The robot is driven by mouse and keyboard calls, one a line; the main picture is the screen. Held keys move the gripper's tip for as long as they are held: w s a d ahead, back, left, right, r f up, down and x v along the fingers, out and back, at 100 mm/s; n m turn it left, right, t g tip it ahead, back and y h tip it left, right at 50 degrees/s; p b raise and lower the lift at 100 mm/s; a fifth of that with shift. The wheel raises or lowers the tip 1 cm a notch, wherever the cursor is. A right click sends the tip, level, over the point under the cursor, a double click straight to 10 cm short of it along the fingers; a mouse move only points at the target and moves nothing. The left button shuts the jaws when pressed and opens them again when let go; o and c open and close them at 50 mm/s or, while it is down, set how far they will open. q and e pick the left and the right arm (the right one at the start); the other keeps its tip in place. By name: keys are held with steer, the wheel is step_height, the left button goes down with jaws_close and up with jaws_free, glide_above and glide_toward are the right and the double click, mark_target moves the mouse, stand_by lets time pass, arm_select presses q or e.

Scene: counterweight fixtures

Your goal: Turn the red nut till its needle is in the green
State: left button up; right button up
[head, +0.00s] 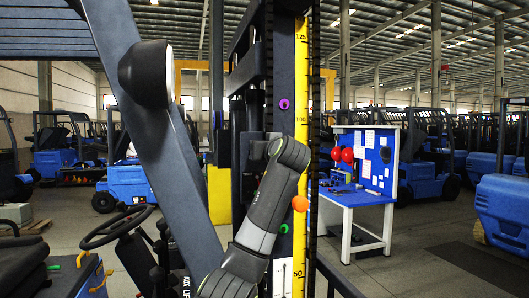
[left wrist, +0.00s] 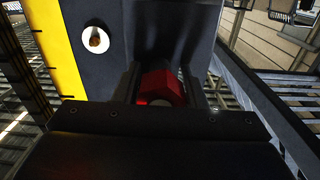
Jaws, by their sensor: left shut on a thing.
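The red nut (left wrist: 162,88) shows in the left wrist view, between the two dark fingers of my left gripper (left wrist: 160,92). The gripper is shut on it, with one finger on each side. Part of the nut is hidden by the fingers and the gripper body. In the head view my left arm crosses in front of the dark mast (head: 284,60), and its gripper and the nut cannot be made out there. I cannot see a needle or a green zone in either view. My right gripper is in neither view.
A yellow scale strip (head: 301,120) with numbers runs up the mast. An orange-red ball (head: 300,203) and a purple ball (head: 284,103) sit by it. A blue workbench (head: 355,197) stands behind to the right. Blue forklifts (head: 503,205) stand around, with open floor between.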

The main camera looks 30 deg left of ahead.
arm_select(q)
steer(key=m+b, duration=0.1)
steer(key=m, duration=0.3)
steer(key=shift+m, duration=0.3)
steer(key=m, duration=0.4)
steer(key=shift+b, duration=0.4)
steer(key=o, duration=1)
steer(key=shift+d, duration=0.1)
